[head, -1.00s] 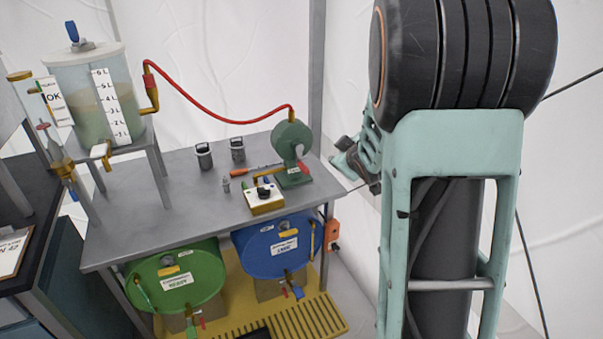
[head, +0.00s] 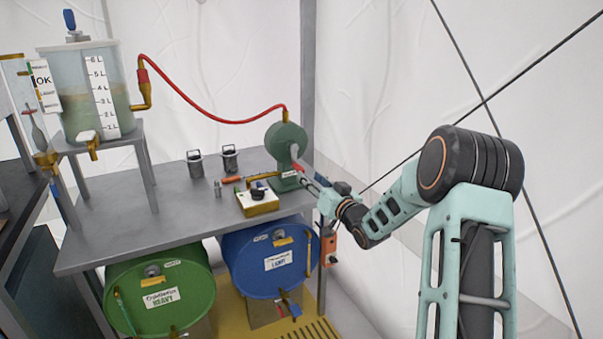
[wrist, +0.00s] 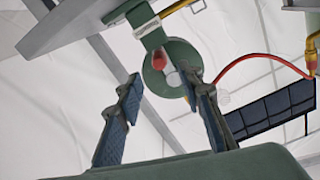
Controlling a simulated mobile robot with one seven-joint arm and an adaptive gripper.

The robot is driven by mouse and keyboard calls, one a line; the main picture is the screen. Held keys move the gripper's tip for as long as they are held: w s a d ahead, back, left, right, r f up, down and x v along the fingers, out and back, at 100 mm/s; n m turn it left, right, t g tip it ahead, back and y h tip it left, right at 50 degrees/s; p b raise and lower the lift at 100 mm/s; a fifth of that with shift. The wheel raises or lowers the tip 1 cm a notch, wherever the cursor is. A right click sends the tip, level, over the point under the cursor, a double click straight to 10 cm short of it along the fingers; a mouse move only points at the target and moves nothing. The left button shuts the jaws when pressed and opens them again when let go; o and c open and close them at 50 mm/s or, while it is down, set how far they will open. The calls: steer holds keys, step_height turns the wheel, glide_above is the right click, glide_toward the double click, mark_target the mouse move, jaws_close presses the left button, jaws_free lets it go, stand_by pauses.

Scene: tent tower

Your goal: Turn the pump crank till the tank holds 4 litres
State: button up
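The green pump (head: 284,143) stands at the right end of the grey bench. Its crank has a red handle (head: 297,168), seen in the wrist view (wrist: 158,60) just beyond and between my fingertips. My gripper (wrist: 163,82) is open and empty, its two blue fingers apart and pointing towards the handle. In the head view my gripper (head: 309,181) is at the pump's lower right; I cannot tell whether it touches the handle. The clear tank (head: 75,97) stands at the left with a white litre scale (head: 102,95). Its liquid surface is around the 4 mark; the exact level is unclear.
A red hose (head: 205,117) joins tank and pump. Green (head: 160,300) and blue (head: 268,262) drums sit below. Tent cables cross at the right.

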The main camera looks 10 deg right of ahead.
mark_target(303, 171)
steer(key=b+x, duration=0.1)
steer(key=x, duration=0.7)
steer(key=shift+w+f, duration=0.1)
jaws_close()
